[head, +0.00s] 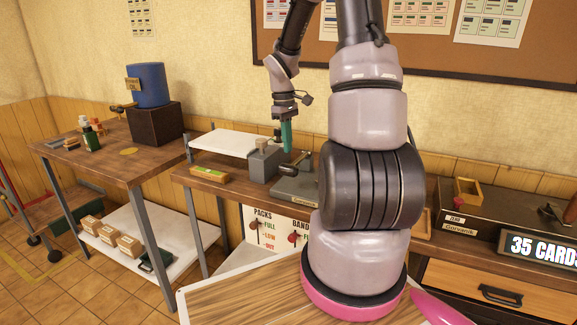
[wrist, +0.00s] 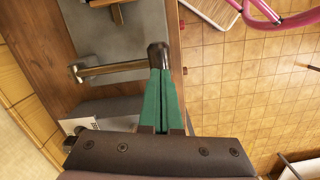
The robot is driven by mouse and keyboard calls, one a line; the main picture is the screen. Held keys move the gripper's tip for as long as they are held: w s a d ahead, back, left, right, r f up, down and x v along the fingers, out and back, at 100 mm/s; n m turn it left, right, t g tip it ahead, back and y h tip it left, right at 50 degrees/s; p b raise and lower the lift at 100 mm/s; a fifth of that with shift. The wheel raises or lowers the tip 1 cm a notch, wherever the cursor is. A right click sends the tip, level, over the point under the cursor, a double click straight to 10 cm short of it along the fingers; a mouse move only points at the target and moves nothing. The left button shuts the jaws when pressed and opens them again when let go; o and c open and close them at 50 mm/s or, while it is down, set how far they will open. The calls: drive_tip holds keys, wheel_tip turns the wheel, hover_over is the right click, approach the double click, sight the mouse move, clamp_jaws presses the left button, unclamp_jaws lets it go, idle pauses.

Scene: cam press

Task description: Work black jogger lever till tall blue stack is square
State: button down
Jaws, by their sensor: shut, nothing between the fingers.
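My gripper (head: 287,150) points down over the grey machine (head: 296,188) on the wooden bench in the head view. Its teal-green fingers are shut together and empty. In the wrist view the fingertips (wrist: 160,74) are at a dark knob (wrist: 158,53) on the end of a metal bar (wrist: 110,70). The fingers overlap the knob's lower edge; I cannot tell if they touch it. The bar lies across the grey plate (wrist: 120,30). I cannot make out a tall blue stack in either view, and my arm hides part of the bench.
A grey block (head: 264,161) stands left of the machine, with a white shelf (head: 222,142) behind. A small green-and-yellow item (head: 208,174) lies on the bench's left. A card-count sign (head: 545,250) is at right.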

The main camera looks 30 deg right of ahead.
sight(288, 165)
drive_tip(key=shift+s+f, duration=0.2)
drive_tip(key=shift+f, duration=1.75)
drive_tip(key=shift+f, duration=0.1)
drive_tip(key=shift+f, duration=2.1)
drive_tip(key=shift+w+a+r, duration=0.2)
drive_tip(key=shift+w, duration=0.25)
drive_tip(key=shift+w+a+r, duration=0.15)
drive_tip(key=shift+w+a, duration=0.05)
drive_tip(key=shift+w, duration=0.3)
drive_tip(key=shift+w+a+r, duration=0.2)
drive_tip(key=shift+w, duration=0.25)
wheel_tip(288, 165, up, 11)
drive_tip(key=shift+w+a, duration=0.2)
drive_tip(key=shift+w, duration=0.25)
